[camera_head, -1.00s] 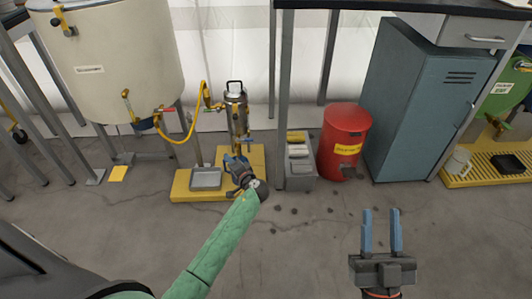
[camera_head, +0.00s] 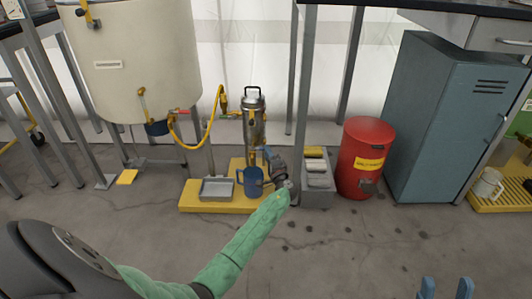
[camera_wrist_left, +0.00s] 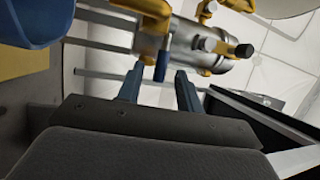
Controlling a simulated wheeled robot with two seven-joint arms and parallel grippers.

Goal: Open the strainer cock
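The strainer (camera_head: 254,122) is an upright steel cylinder with a top handle, standing on a yellow platform; it also shows in the left wrist view (camera_wrist_left: 192,42). A yellow fitting (camera_wrist_left: 150,22) at its lower end carries a small blue lever (camera_wrist_left: 161,67), apparently the cock. My left gripper (camera_head: 264,156) is at the strainer's lower end. In the left wrist view its fingers (camera_wrist_left: 160,82) are apart, with the lever between or just beyond their tips; contact cannot be told. A blue mug (camera_head: 252,182) stands beside the gripper. My right gripper (camera_head: 446,288) is open and empty, low at right.
A grey tray (camera_head: 217,188) sits on the yellow platform (camera_head: 220,208). A yellow hose (camera_head: 203,140) links the large cream tank (camera_head: 135,60) to the strainer. A grey bin (camera_head: 316,180), red can (camera_head: 366,150) and blue-grey cabinet (camera_head: 440,120) stand at right. The front floor is clear.

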